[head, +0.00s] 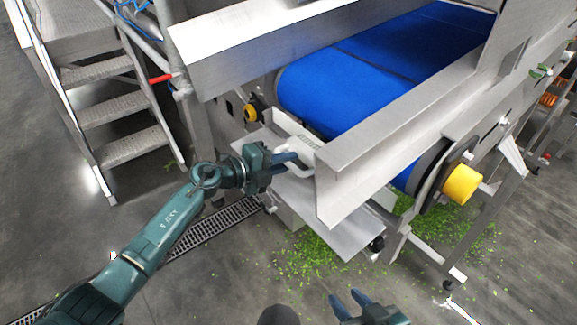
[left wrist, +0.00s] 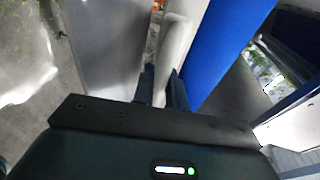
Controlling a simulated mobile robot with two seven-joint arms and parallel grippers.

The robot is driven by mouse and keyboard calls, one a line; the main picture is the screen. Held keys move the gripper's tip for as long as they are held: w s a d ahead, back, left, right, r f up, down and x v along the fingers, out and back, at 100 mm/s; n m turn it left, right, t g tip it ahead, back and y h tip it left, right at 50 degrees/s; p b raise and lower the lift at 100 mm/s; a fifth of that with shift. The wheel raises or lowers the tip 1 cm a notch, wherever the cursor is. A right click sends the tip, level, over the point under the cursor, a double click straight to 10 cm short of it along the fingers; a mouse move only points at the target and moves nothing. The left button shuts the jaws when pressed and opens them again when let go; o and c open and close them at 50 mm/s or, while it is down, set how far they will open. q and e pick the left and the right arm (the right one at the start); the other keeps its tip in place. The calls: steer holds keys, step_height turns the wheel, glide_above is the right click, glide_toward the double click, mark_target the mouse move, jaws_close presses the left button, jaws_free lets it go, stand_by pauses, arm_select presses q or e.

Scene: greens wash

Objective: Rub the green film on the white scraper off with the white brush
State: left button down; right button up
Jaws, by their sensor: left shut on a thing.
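My left gripper (head: 292,164) is shut on the white brush (head: 300,149) by its pale handle, just below the near end of the blue belt. The handle also shows between the fingers in the left wrist view (left wrist: 176,48). The white scraper (head: 290,122) seems to be the pale strip under the belt's end roller, partly hidden by the brush and the steel side plate. I cannot make out its green film clearly, nor whether the brush touches it. My right gripper (head: 351,302) is empty and open at the bottom of the head view, above the floor.
The blue conveyor belt (head: 365,62) runs between steel side plates (head: 400,125). A steel tray (head: 335,228) hangs below its end. Green leaf bits (head: 310,258) lie on the floor. Metal steps (head: 115,108) stand at left, and a yellow roller cap (head: 461,184) sticks out at right.

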arm_select(q)
steer(key=shift+r, duration=0.1)
steer(key=shift+s+a+p, duration=0.2)
steer(key=shift+a+p, duration=0.05)
steer(key=shift+p, duration=0.1)
steer(key=v, duration=0.1)
steer(key=p, duration=0.1)
steer(key=v, duration=0.1)
steer(key=shift+s+a, duration=0.25)
steer(key=shift+s, duration=0.1)
steer(key=shift+s+a+f+p, duration=0.25)
steer(key=shift+s+a+p, duration=0.3)
steer(key=shift+s+a, duration=0.4)
steer(key=shift+w+a, duration=0.1)
steer(key=shift+w, duration=0.1)
steer(key=shift+f+p+v, duration=0.15)
steer(key=shift+p+v, duration=0.2)
steer(key=shift+v, duration=0.4)
steer(key=shift+f+p+v, duration=0.15)
steer(key=shift+p+v, duration=0.15)
steer(key=shift+v, duration=0.45)
